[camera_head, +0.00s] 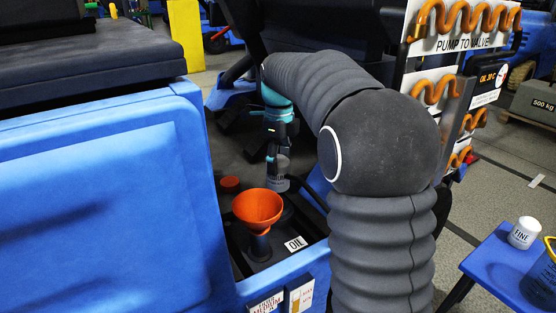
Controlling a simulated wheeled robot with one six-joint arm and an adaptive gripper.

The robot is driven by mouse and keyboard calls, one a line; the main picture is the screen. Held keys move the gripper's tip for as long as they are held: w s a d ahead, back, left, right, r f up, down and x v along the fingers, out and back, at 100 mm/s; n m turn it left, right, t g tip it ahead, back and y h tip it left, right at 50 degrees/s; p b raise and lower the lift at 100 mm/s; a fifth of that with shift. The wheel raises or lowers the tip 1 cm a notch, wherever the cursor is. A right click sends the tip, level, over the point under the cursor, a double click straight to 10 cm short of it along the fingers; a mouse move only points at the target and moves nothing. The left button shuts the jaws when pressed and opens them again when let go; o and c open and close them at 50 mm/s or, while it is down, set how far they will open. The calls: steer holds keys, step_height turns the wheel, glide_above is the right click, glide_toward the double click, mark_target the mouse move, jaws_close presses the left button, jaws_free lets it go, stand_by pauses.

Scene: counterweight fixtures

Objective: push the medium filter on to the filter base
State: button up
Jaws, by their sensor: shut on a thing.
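My gripper (275,157) points down over the dark engine bay and is shut on a grey cylinder, which I take to be the medium filter (279,184). The filter stands roughly upright below the fingers, behind and right of the orange funnel. Its lettering is too small to read. The filter base is not visible; the filter and the funnel cover that area, so I cannot tell whether the filter touches it.
A blue body panel (100,210) fills the left. A white FINE filter (523,232) sits on a blue stool (490,262) at right.

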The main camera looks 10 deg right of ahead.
mark_target(279, 180)
steer(key=shift+f, duration=0.1)
steer(key=shift+f+b, duration=0.85)
steer(key=shift+f, duration=0.5)
steer(key=shift+f, duration=0.15)
steer(key=shift+f+b, duration=0.3)
steer(key=shift+f, duration=0.35)
steer(key=shift+f, duration=0.2)
steer(key=shift+f, duration=0.45)
steer(key=shift+f, duration=0.25)
stand_by(0.7)
steer(key=o, duration=1.4)
steer(key=shift+o, duration=0.4)
